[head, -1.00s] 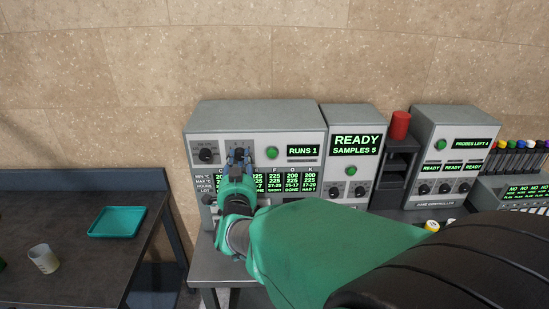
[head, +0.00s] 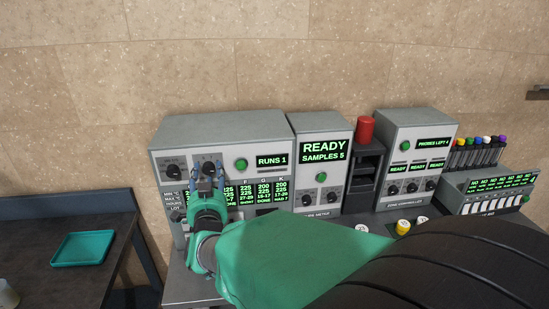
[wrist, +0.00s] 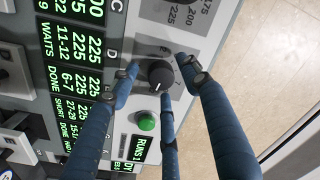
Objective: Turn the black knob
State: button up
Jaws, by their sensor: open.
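The grey press console (head: 225,124) carries two black knobs on its upper left face. The right-hand black knob (head: 208,165) is partly hidden by my fingertips in the head view. In the wrist view this black knob (wrist: 160,74) has a white pointer line and sits among the tips of my blue fingers. My gripper (head: 208,178) is open in front of the panel, its fingers spread around the knob. I cannot tell if any finger touches it. The other black knob (head: 175,168) is to its left, beside a numbered dial.
A green button (head: 241,165) and the RUNS 1 display (head: 272,161) are right of the knob. A lit table of numbers lies below. A meter box (head: 318,128), red cylinder (head: 365,130) and zone controller (head: 410,126) stand farther right. A teal tray (head: 83,249) lies on the left table.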

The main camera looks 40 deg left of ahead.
jog(key=v, duration=1.2)
jog(key=shift+d, duration=0.1)
jog(key=shift+w+d, duration=0.1)
grip_shut()
jog(key=w+d+m+p, duration=0.4)
jog(key=d+m+p, duration=0.4)
jog(key=m+p, duration=0.4)
jog(key=p, duration=0.2)
jog(key=shift+w+d+h+p, duration=0.25)
jog(key=shift+w+h+p, duration=0.05)
jog(key=shift+p, duration=0.1)
jog(key=shift+f, duration=0.1)
